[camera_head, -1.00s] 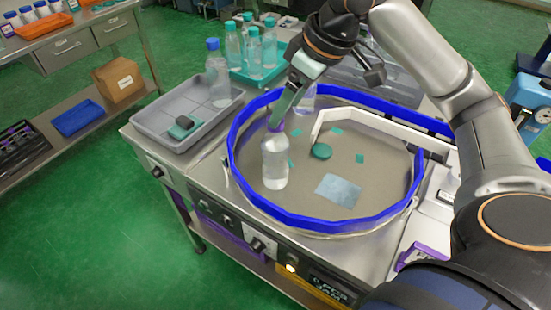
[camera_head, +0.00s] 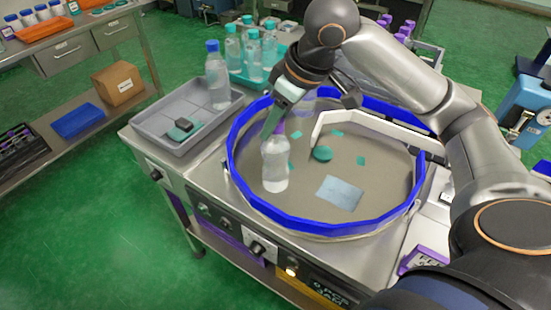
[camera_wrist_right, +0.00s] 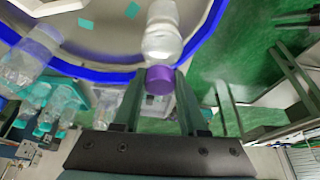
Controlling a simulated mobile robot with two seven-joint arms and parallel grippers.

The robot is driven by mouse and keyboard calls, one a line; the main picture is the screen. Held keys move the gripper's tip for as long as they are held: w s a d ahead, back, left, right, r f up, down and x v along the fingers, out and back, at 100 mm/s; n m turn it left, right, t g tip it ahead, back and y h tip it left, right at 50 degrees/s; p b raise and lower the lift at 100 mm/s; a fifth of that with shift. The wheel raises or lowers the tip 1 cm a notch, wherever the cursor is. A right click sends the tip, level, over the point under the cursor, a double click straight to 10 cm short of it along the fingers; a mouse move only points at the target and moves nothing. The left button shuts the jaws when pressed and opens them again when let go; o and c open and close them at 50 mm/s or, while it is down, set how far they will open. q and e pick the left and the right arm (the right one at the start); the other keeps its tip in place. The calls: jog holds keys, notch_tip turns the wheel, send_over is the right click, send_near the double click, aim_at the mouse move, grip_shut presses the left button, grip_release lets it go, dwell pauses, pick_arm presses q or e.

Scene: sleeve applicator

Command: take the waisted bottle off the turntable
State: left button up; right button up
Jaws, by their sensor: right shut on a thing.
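The waisted bottle (camera_head: 275,168) is clear with a narrowed middle and a purple cap. It is upright over the left part of the grey turntable (camera_head: 300,205), which has a blue rim. Whether its base touches the surface I cannot tell. My right gripper (camera_head: 275,130) is shut on the bottle's cap from above. In the right wrist view the purple cap (camera_wrist_right: 160,80) sits between my right gripper's fingers (camera_wrist_right: 160,92), with the bottle's body (camera_wrist_right: 162,35) beyond it. My left gripper is not in view.
Another clear bottle (camera_head: 302,103) stands at the turntable's back, partly hidden by my arm. A white guide rail (camera_head: 372,119) crosses the turntable. A grey tray (camera_head: 150,122) on the left holds a blue-capped bottle (camera_head: 217,80). A teal tray (camera_head: 262,85) behind holds several bottles.

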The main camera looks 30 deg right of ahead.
grip_shut()
dwell(0.8)
